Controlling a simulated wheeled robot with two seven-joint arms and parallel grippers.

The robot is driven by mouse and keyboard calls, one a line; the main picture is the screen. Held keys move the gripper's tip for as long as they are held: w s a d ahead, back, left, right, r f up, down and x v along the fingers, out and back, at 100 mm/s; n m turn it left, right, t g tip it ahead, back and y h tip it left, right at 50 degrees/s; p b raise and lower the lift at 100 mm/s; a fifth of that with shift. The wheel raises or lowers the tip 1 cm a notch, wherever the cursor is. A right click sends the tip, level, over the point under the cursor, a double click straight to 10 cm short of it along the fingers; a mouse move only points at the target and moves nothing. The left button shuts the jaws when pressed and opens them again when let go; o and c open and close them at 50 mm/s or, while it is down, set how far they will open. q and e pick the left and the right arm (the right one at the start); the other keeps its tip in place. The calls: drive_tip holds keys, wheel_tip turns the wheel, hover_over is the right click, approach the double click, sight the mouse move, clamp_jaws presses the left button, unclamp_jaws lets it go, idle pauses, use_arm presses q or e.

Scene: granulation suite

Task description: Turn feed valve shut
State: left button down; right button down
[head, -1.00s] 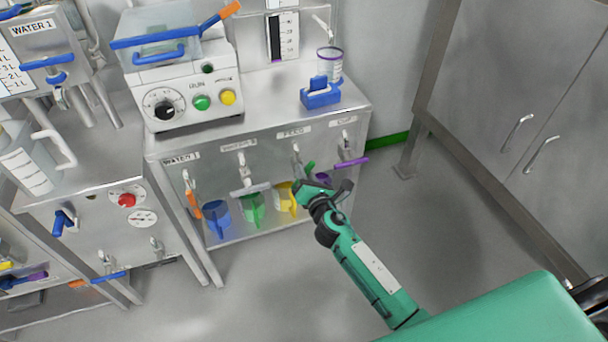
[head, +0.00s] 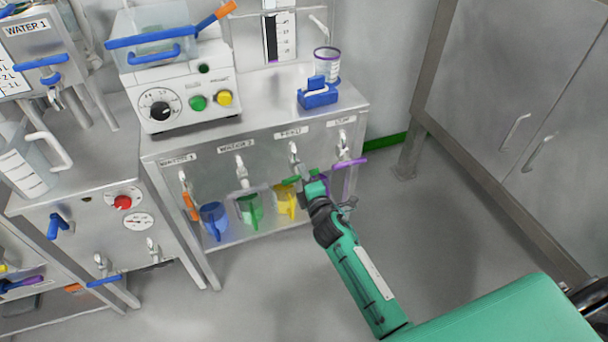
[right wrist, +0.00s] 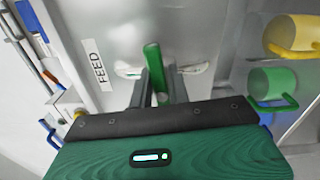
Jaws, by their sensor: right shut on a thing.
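The feed valve's tap (head: 294,155) is on the front of the steel bench, under a FEED label (head: 291,132). Its green handle (head: 291,181) lies roughly level and sticks out to the left of my right gripper (head: 305,178). In the right wrist view the green handle (right wrist: 152,58) passes between the two fingers of my right gripper (right wrist: 162,78), which is shut on it. The FEED label (right wrist: 97,66) is turned sideways there. The valve's pivot is partly hidden by the gripper. My left gripper is not in view.
Neighbouring taps have an orange handle (head: 190,206) hanging down and a purple handle (head: 350,162) lying level. Blue (head: 213,220), green and yellow (head: 284,203) jugs stand on the shelf below, close to the gripper. The floor to the right is free.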

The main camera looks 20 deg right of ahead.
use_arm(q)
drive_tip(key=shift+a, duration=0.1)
use_arm(e)
drive_tip(key=shift+f+m, duration=0.1)
drive_tip(key=shift+m, duration=0.5)
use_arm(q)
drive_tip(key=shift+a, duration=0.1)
use_arm(e)
drive_tip(key=c, duration=1.3)
unclamp_jaws()
drive_tip(key=shift+c, duration=0.2)
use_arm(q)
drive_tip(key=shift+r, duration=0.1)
use_arm(e)
drive_tip(key=shift+s, duration=0.1)
